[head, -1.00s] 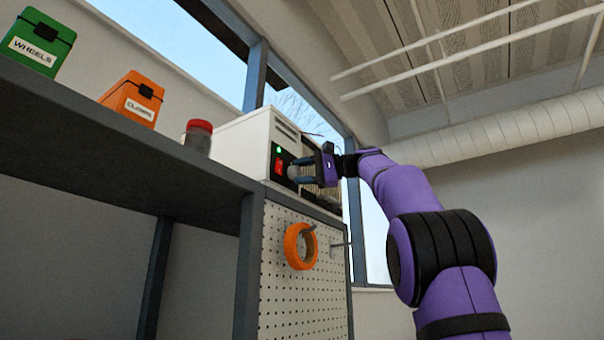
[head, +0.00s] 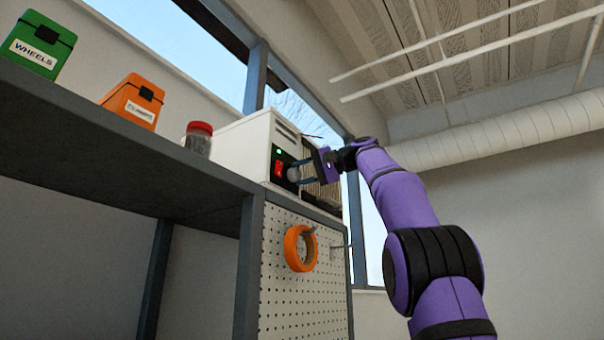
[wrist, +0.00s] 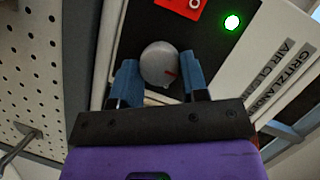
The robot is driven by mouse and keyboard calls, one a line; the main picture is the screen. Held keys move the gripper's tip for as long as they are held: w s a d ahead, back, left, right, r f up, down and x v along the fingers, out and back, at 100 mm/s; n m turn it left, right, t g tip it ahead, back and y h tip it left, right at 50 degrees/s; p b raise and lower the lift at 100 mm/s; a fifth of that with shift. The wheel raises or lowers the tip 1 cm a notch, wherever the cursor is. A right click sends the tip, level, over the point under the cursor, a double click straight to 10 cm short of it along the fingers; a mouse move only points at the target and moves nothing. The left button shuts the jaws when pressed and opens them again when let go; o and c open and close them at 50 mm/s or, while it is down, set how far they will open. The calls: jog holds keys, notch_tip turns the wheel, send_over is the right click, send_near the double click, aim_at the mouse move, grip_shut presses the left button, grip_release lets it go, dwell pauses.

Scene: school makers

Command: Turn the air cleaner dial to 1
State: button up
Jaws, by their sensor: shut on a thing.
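The air cleaner (head: 243,145) is a white box on the shelf, with a dark front panel; its lettered side shows in the wrist view (wrist: 285,75). The dial also shows in the head view (head: 293,174). My gripper (wrist: 159,74) has its blue fingers on both sides of the dial, shut on it. In the head view my gripper (head: 302,172) reaches the panel from the right. No dial numbers are readable.
A red switch (wrist: 182,6) and a lit green lamp (wrist: 232,22) are close to the dial. A red-lidded jar (head: 198,138), an orange box (head: 133,100) and a green box (head: 38,44) stand on the shelf. Orange tape (head: 300,248) hangs on the pegboard (head: 285,295) below.

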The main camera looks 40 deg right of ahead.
jog(key=o, duration=0.9)
jog(key=shift+w, duration=0.1)
jog(key=shift+v, duration=5.45)
jog(key=shift+a, duration=0.1)
